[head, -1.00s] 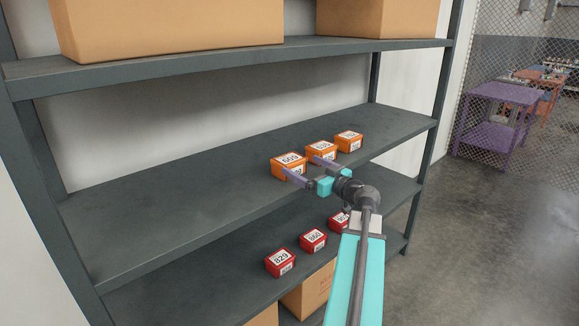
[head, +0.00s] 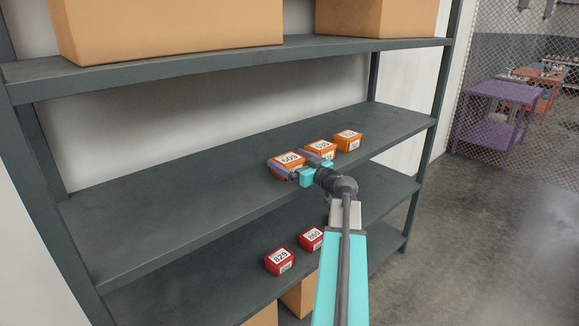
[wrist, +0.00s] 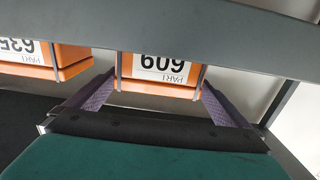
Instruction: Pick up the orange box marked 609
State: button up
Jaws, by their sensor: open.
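The orange box marked 609 (head: 289,160) sits on the middle shelf, leftmost of three orange boxes. In the wrist view the 609 box (wrist: 160,88) appears upside down between my gripper's two purple fingers. My gripper (head: 297,166) is open, with one finger along each side of the box. In the wrist view my gripper (wrist: 157,92) shows a finger on each side; I cannot tell whether either touches the box. A grey band crosses the wrist view and hides part of the box.
A second orange box (head: 321,149), marked 635 in the wrist view (wrist: 38,58), stands close to the right finger in the head view. A third orange box (head: 348,140) is beyond it. Red boxes (head: 280,261) are on the shelf below. The middle shelf (head: 150,205) is clear to the left.

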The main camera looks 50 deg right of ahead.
aim_at(282, 155)
jog(key=shift+w+d+p, duration=0.2)
jog(key=shift+w+p, duration=0.1)
jog(key=shift+w, duration=0.65)
jog(key=shift+w+d+p, duration=0.2)
jog(key=shift+w+p, duration=0.05)
jog(key=shift+w, duration=1.4)
jog(key=shift+f, duration=0.1)
jog(key=c, duration=1.3)
